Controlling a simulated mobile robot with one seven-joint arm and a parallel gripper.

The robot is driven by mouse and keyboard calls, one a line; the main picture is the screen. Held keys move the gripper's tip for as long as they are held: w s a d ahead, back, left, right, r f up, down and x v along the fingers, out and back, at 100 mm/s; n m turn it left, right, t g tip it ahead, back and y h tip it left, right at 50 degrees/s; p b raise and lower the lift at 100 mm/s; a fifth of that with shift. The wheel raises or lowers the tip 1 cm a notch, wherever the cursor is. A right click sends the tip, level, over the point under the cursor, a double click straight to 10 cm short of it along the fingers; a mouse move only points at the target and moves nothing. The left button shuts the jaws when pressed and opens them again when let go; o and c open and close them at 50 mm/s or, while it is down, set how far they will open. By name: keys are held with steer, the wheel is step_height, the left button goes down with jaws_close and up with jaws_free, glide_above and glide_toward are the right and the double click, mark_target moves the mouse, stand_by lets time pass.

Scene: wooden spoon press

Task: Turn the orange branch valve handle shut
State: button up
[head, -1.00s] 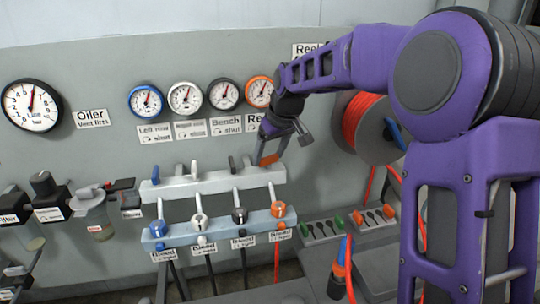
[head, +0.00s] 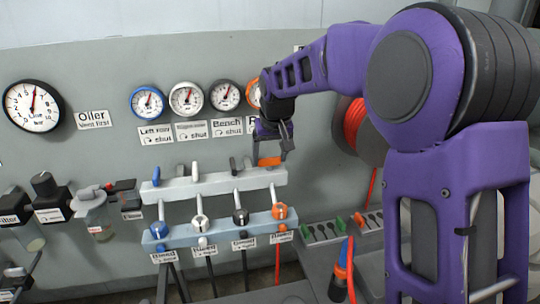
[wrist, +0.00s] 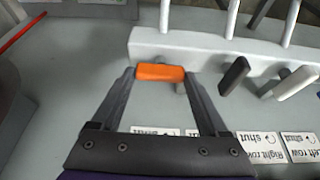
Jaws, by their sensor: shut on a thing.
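The orange branch valve handle (head: 269,161) is at the right end of the upper pale manifold bar (head: 212,184). It lies crosswise, roughly along the bar, in the head view. In the wrist view the orange handle (wrist: 160,72) lies level between my fingertips, one at each end. My gripper (head: 271,147) is shut on it, coming from above; the gripper also shows in the wrist view (wrist: 158,76). The orange-rimmed gauge (head: 253,94) above is partly hidden by my arm, so its needle cannot be read.
The black handle (wrist: 234,76) is close beside my finger, with the white handle (wrist: 296,82) beyond. The blue handle (head: 156,176) is at the bar's left end. Below is a second bar with bleed knobs, including an orange one (head: 279,212). A red hose reel (head: 355,125) stands to the right.

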steer(key=o, duration=1.2)
steer(key=shift+o, duration=0.2)
steer(key=p+v, duration=0.1)
steer(key=v, duration=1.6)
steer(key=shift+s+r+p, duration=0.2)
steer(key=shift+p, duration=0.2)
steer(key=shift+f, duration=0.1)
